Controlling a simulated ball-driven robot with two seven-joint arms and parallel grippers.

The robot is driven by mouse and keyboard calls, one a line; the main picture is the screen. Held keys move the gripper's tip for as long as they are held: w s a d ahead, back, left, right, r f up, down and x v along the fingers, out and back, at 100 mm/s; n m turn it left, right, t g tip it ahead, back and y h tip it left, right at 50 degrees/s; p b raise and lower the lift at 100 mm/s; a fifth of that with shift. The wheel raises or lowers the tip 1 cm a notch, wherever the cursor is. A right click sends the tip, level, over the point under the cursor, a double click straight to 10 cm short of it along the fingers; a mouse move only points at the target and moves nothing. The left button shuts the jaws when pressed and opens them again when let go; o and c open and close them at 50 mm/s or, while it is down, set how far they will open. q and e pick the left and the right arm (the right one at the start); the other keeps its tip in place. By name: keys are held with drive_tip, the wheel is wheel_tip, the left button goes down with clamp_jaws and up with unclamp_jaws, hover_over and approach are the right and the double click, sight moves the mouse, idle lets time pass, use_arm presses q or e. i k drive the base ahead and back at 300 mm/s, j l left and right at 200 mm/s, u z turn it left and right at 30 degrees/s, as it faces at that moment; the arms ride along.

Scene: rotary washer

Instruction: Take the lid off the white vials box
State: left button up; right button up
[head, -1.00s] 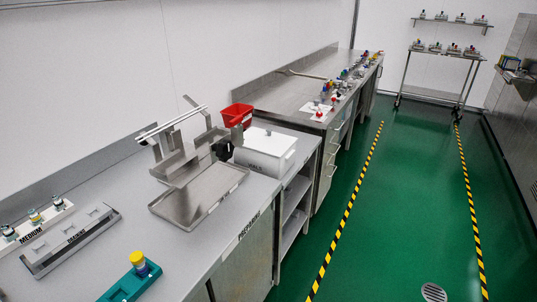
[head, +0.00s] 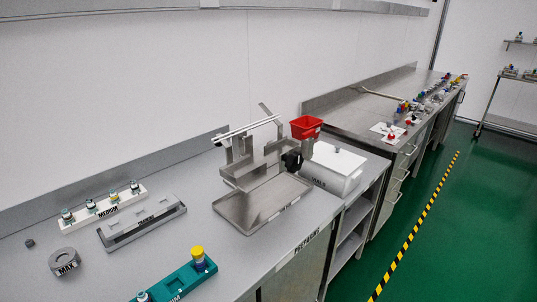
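The white vials box (head: 331,175) stands on the bench at the right of the metal rotary apparatus. Its white lid (head: 334,156) with a small knob lies on top, and dark lettering shows on its front. The apparatus and its black knob partly hide the box's left side. Neither of my grippers is in the head view.
The metal apparatus with its tray (head: 262,205) stands left of the box. A red bin (head: 306,127) is behind it. A white rack (head: 103,208), a grey rack (head: 142,227), a teal rack (head: 180,283) and a grey ring (head: 65,262) are at the left. Green floor lies in front.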

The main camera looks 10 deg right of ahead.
sight(341, 162)
drive_tip(key=i+l+u, duration=0.1)
drive_tip(key=l+u, duration=1.5)
drive_tip(key=k+j, duration=0.05)
